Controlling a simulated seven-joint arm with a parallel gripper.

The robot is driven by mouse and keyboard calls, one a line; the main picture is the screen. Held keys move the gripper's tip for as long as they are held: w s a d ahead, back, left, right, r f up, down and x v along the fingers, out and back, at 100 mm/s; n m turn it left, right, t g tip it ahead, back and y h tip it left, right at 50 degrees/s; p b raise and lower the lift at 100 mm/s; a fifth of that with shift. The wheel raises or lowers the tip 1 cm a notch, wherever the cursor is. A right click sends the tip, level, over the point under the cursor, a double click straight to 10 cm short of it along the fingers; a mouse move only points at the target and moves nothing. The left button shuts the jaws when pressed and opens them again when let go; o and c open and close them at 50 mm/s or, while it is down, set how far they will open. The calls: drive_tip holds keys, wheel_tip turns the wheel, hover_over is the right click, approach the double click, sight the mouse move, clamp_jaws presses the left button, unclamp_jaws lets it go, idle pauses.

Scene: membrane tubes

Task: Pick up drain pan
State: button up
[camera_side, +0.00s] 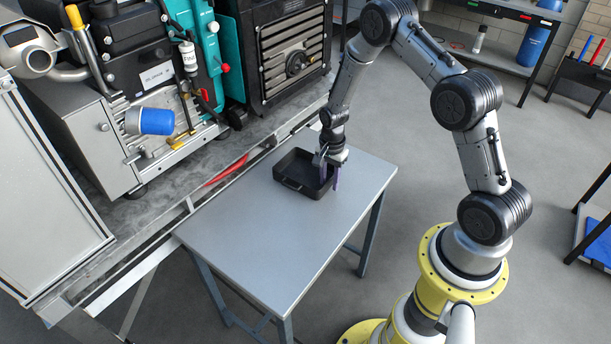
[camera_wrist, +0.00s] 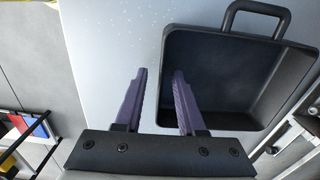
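The drain pan (camera_side: 292,172) is a black, shallow, open rectangular tray lying on the small grey table in the side view. It fills the right of the wrist view (camera_wrist: 235,75), where a loop handle shows at its top edge. My gripper (camera_side: 330,178) points down at the pan's right side. In the wrist view my gripper (camera_wrist: 160,74) has its two purple fingers apart, one on each side of the pan's near wall. The left finger is outside over the table, and the right finger is over the inside. Pale table shows between the left finger and the wall.
The grey table (camera_side: 260,245) has clear room in front of the pan. A machine bench (camera_side: 150,220) with a red-handled item and a blue-capped cylinder (camera_side: 150,121) stands along the left. Shelving (camera_side: 490,55) stands at the back right.

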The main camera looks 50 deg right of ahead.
drive_tip(key=shift+c, duration=0.3)
clamp_jaws()
drive_tip(key=shift+r, duration=0.1)
idle(1.0)
